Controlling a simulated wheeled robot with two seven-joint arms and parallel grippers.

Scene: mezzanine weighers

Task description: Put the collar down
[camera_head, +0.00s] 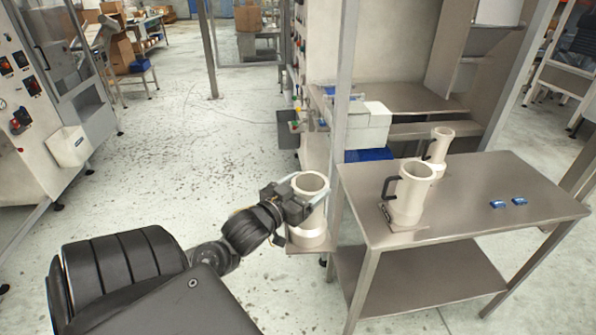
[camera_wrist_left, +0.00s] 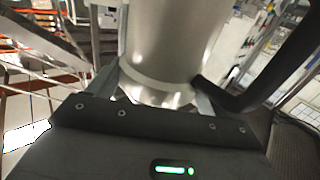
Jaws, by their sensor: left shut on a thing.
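A cream, hollow, cylindrical collar (camera_head: 311,225) stands upright in my left gripper (camera_head: 296,201), left of the steel table. The collar's open top faces up, and a flange shows near its lower part. In the left wrist view the collar (camera_wrist_left: 168,50) fills the middle between the fingers, with a black handle (camera_wrist_left: 270,75) at its right. A small metal plate (camera_head: 302,249) lies directly under the collar; I cannot tell whether they touch. Two similar cream collars with black handles, a nearer one (camera_head: 411,197) and a farther one (camera_head: 439,148), stand on the table. My right gripper is not in view.
White boxes (camera_head: 368,125) stand behind the table. Open floor lies to the left.

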